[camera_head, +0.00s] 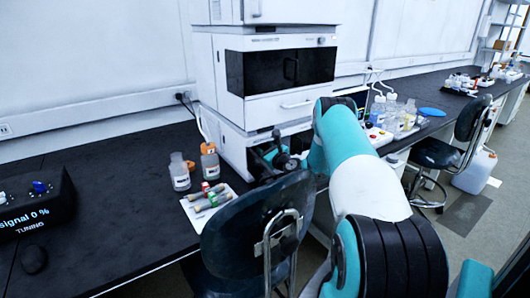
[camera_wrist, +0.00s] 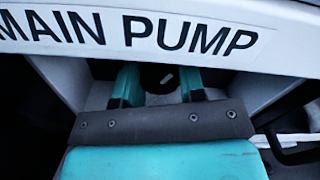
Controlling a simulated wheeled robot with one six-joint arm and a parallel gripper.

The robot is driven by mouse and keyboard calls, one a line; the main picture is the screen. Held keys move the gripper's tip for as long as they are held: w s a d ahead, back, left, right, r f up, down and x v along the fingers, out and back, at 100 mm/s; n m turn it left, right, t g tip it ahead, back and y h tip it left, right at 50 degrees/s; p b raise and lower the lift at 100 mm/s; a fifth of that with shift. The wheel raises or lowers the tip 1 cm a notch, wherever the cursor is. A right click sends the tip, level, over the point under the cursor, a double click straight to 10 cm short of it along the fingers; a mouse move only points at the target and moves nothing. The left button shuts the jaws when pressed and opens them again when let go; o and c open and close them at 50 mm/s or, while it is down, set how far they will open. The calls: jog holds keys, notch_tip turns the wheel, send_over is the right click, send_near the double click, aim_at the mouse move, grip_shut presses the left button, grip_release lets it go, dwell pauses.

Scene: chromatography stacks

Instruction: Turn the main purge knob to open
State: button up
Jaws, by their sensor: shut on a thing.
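The chromatography stack (camera_head: 272,118) stands on the black bench, and my arm reaches to its lowest module. In the wrist view a white panel carries the label "MAIN PUMP" (camera_wrist: 130,30). Under it, a dark round knob (camera_wrist: 160,78) with a small white mark sits in a recess. My gripper (camera_wrist: 157,86) has its two teal fingers on either side of the knob, shut on it. In the head view my gripper (camera_head: 278,153) is at the lowest module's front, and the knob cannot be made out there.
A dark chair (camera_head: 245,228) is close in front, beside my arm. Bottles (camera_head: 390,112) stand on the bench to the right.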

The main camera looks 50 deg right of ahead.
jog(key=m, duration=1.2)
jog(key=shift+m, duration=0.3)
dwell(0.4)
jog(key=o, duration=0.9)
jog(key=shift+o, duration=0.2)
jog(key=b+v, duration=0.1)
jog(key=v, duration=0.6)
jog(key=shift+s, duration=0.25)
